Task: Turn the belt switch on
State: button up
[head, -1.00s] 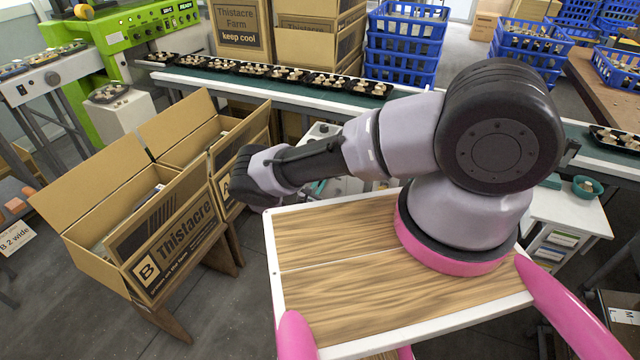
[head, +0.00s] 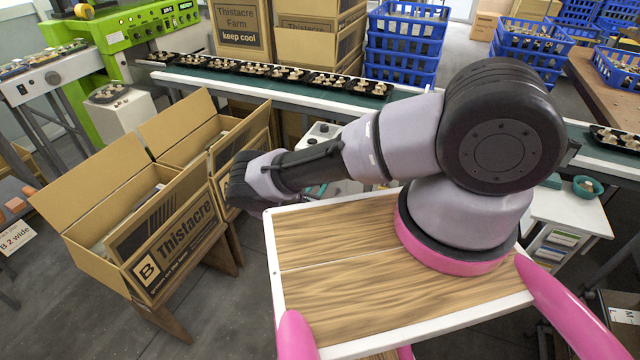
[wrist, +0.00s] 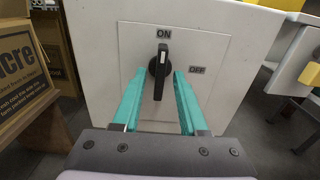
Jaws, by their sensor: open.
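The belt switch (wrist: 158,70) is a black lever on a pale plate (wrist: 210,101), on the front of a light grey box. The lever stands upright, its upper end just under the ON label (wrist: 163,34). The OFF label (wrist: 197,70) is to its right. My gripper (wrist: 160,74) is open, with one teal finger on each side of the lever. I see narrow gaps beside the lever; whether either finger touches it is unclear. In the head view the box (head: 322,131) is partly hidden behind my arm, and the lever is not visible.
Open cardboard boxes (head: 160,235) stand close to the left of my wrist. The conveyor belt (head: 300,92) with trays of mushrooms runs behind. In the wrist view, a machine part with a yellow piece (wrist: 309,75) is at the right.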

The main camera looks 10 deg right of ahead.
jog(key=f+v, duration=0.1)
jog(key=v, duration=0.5)
dwell(0.3)
jog(key=shift+d, duration=0.1)
jog(key=w+d+m, duration=0.3)
jog(key=w, duration=0.2)
jog(key=shift+w+d+r+m, duration=0.2)
jog(key=shift+d+r+m, duration=0.15)
jog(key=shift+r+m, duration=0.1)
